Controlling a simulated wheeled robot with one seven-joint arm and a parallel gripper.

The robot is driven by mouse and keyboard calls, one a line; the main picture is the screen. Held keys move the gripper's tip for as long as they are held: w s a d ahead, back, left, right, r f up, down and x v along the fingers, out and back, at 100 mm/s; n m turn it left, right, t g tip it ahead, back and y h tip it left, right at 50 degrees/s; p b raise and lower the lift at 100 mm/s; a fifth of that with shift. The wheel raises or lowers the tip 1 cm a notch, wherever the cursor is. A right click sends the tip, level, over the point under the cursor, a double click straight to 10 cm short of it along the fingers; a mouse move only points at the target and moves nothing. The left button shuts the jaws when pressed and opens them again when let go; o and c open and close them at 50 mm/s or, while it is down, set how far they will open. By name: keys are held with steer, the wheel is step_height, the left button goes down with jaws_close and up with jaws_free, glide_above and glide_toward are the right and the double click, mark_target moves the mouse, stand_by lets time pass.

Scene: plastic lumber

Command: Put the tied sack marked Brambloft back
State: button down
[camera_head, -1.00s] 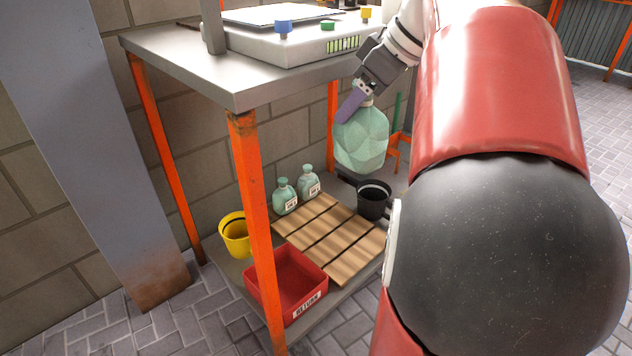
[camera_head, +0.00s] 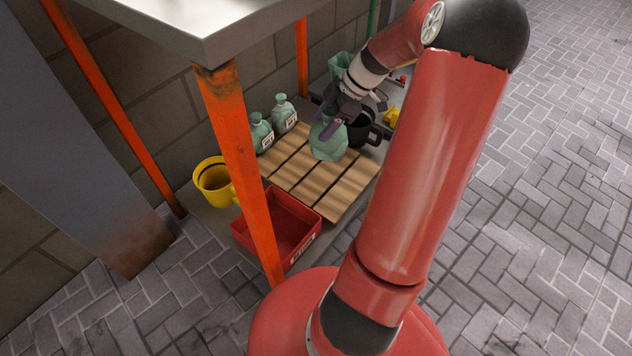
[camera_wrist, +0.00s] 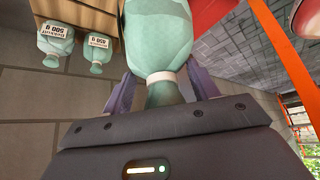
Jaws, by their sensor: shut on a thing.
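My gripper (camera_head: 333,126) is shut on the neck of a pale green tied sack (camera_head: 327,147). The sack is upright at the back right of the slatted wooden pallet (camera_head: 335,190), low over or on the slats; I cannot tell if it touches. In the wrist view the fingers (camera_wrist: 163,92) are on both sides of the neck, and the held sack (camera_wrist: 158,35) shows no label. Two similar labelled sacks, one left (camera_head: 261,134) and one right (camera_head: 284,115), stand at the pallet's back left.
A black mug (camera_head: 362,130) stands close right of the held sack. A yellow bucket (camera_head: 213,184) and a red tray (camera_head: 278,228) are at the left and front. An orange post (camera_head: 239,160) and the tabletop (camera_head: 215,30) bound the shelf. The pallet's front slats are clear.

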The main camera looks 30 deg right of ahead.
step_height(320, 180, down, 20)
steer(key=b, duration=0.3)
steer(key=shift+w, duration=0.2)
steer(key=shift+f+b, duration=0.15)
steer(key=shift+b, duration=0.25)
steer(key=shift+c, duration=2.1)
jaws_free()
steer(key=p+v, duration=0.2)
steer(key=v, duration=1)
